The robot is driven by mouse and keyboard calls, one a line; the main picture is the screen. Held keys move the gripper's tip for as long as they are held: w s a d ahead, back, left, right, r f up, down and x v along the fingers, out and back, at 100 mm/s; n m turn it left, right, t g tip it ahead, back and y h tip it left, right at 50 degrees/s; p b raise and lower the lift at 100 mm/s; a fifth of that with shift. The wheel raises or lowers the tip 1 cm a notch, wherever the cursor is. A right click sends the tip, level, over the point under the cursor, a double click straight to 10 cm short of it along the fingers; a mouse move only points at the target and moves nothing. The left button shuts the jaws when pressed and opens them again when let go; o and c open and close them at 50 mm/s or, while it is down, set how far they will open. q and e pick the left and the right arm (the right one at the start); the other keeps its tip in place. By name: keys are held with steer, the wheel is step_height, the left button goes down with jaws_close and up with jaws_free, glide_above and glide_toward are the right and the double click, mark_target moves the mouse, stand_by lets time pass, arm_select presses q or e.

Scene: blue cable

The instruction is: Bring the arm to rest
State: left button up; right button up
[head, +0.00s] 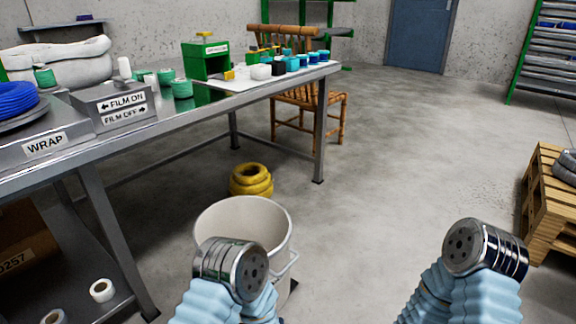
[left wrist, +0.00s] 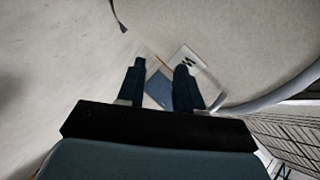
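The blue cable (head: 14,99) lies coiled on the grey machine marked WRAP (head: 45,146), at the left end of the table in the head view. In the head view both my arms come up from the bottom edge in light blue sleeves with metal joints; no gripper fingers show there. In the left wrist view my left gripper (left wrist: 157,86) has its two dark fingers apart, with nothing held between them. A pale flat piece with a dark mark and a small blue-grey patch show beyond the fingers; I cannot tell what they are. My right gripper is out of view.
A wooden pallet (head: 551,205) is at right. The middle floor is clear.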

arm_select(q)
steer(key=s+a+f+n+g+h, duration=0.2)
steer(key=s+a+f+n+g, duration=0.15)
steer(key=s+n+g, duration=0.35)
steer(key=s+a+f+n+g+h, duration=0.3)
steer(key=s+a+n+g, duration=0.25)
steer(key=s, duration=0.35)
step_height(320, 180, up, 14)
steer(key=s+n+p, duration=0.1)
steer(key=s+p, duration=0.1)
steer(key=p, duration=1.2)
steer(key=shift+s+d, duration=0.2)
steer(key=shift+d, duration=0.1)
